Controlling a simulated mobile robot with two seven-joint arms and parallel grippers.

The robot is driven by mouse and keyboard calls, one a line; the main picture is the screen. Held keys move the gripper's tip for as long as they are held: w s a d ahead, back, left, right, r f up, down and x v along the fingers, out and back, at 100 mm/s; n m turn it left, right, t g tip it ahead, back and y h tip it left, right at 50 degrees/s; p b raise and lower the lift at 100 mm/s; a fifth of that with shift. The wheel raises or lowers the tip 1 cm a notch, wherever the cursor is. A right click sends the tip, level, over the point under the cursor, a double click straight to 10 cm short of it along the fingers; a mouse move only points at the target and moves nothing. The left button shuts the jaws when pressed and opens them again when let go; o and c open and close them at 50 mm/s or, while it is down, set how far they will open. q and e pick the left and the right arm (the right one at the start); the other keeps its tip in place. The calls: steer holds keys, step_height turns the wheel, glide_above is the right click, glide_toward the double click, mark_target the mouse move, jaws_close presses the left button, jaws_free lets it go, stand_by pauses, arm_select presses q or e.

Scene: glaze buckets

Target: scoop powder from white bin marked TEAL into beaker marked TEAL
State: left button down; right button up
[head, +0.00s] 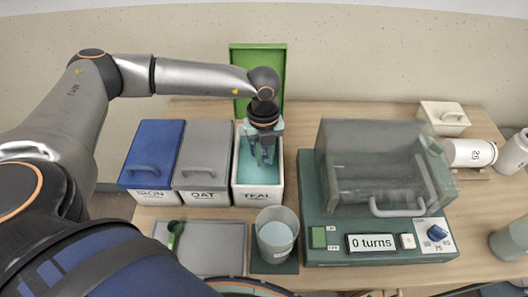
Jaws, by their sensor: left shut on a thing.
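The white bin marked TEAL (257,197) stands open in the row of bins, with teal powder (246,165) inside. Its green lid (258,60) stands raised behind it. My left gripper (266,160) reaches down into the bin from above, its fingers close over the powder. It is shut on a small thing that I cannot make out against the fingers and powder. A grey beaker (291,219) with a pale blue area showing in it stands on a dark green mat in front of the bin; I cannot read a TEAL mark on it. My right gripper is not in view.
Blue-lidded IRON (153,150) and grey-lidded OAT (204,152) bins stand left of the TEAL bin, closed. A green scoop (174,234) lies on a grey tray (222,240). A green machine with a clear cover (365,165) and "0 turns" display stands right.

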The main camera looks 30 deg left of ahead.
mark_target(266, 159)
arm_select(q)
steer(key=shift+s+d+r+t+y, duration=0.2)
steer(key=shift+s+r+t+y, duration=0.05)
steer(key=shift+r, duration=0.25)
steer(key=shift+s+d+r+t+y, duration=0.2)
steer(key=shift+r+t, duration=0.1)
steer(key=shift+r, duration=0.25)
steer(key=shift+s+d+r+t+y, duration=0.2)
steer(key=shift+s+r+t+y, duration=0.05)
steer(key=shift+r, duration=0.25)
steer(key=shift+s+d+r+t+y+b, duration=0.3)
steer(key=shift+s+d+r+t+y, duration=0.1)
steer(key=shift+s+r, duration=0.15)
steer(key=shift+s+d+r+t+y+b, duration=0.3)
steer(key=shift+s+r+t+y+b, duration=0.1)
steer(key=shift+r+t+y+b, duration=0.15)
steer(key=shift+s+d+r+t+y, duration=0.1)
steer(key=shift+s+r+t+y, duration=0.2)
steer(key=shift+r, duration=0.2)
